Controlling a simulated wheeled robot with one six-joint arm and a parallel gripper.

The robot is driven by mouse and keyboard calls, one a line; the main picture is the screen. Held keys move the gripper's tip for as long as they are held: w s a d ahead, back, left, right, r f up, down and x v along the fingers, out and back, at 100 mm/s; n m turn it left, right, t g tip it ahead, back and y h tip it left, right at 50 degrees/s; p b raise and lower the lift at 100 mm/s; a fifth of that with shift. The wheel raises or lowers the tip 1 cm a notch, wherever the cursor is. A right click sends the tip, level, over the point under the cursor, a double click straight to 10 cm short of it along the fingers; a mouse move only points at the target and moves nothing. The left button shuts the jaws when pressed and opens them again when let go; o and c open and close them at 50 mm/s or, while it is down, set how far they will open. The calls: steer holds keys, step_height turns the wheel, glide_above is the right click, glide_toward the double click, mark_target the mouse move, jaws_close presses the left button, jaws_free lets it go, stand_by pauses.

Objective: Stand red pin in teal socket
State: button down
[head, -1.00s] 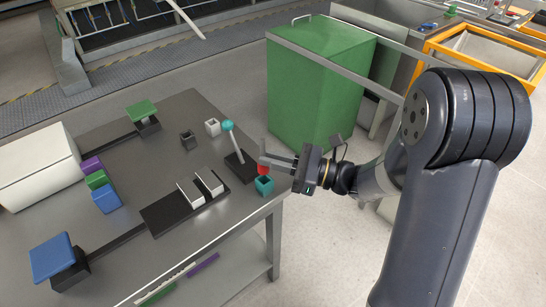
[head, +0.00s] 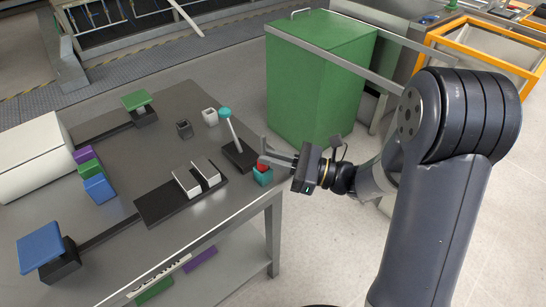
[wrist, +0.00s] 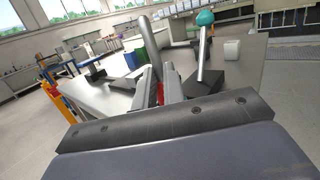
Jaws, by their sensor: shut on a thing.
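The red pin (head: 262,166) stands at the teal socket (head: 263,177), near the table's right edge in the head view. Its lower part is hidden inside or behind the socket's rim, and only a short red top shows. My gripper (head: 268,161) is shut on the red pin, reaching in from the right just above the socket. In the wrist view the red pin (wrist: 161,93) shows as a thin strip between the fingers. The teal socket cannot be made out in the wrist view.
A lever with a teal ball (head: 224,113) stands just behind the socket. A black base with two white blocks (head: 187,182) lies to the left. Grey and white sockets (head: 210,116) stand farther back. A green bin (head: 320,75) stands beyond the table.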

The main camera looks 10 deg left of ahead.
steer(key=c, duration=1.6)
jaws_free()
steer(key=shift+s+f, duration=0.2)
steer(key=shift+f, duration=0.9)
steer(key=shift+o, duration=0.8)
steer(key=d+p, duration=0.1)
steer(key=d, duration=0.9)
steer(key=shift+s+d+r, duration=0.2)
steer(key=shift+d+r, duration=0.05)
steer(key=shift+d, duration=0.15)
steer(key=shift+a, duration=0.1)
steer(key=a, duration=1.1)
steer(key=shift+w+b, duration=0.4)
steer(key=shift+r+p, duration=0.55)
steer(key=shift+r, duration=0.15)
steer(key=shift+d+r+p, duration=0.1)
steer(key=shift+r+p, duration=0.2)
steer(key=shift+r, duration=0.15)
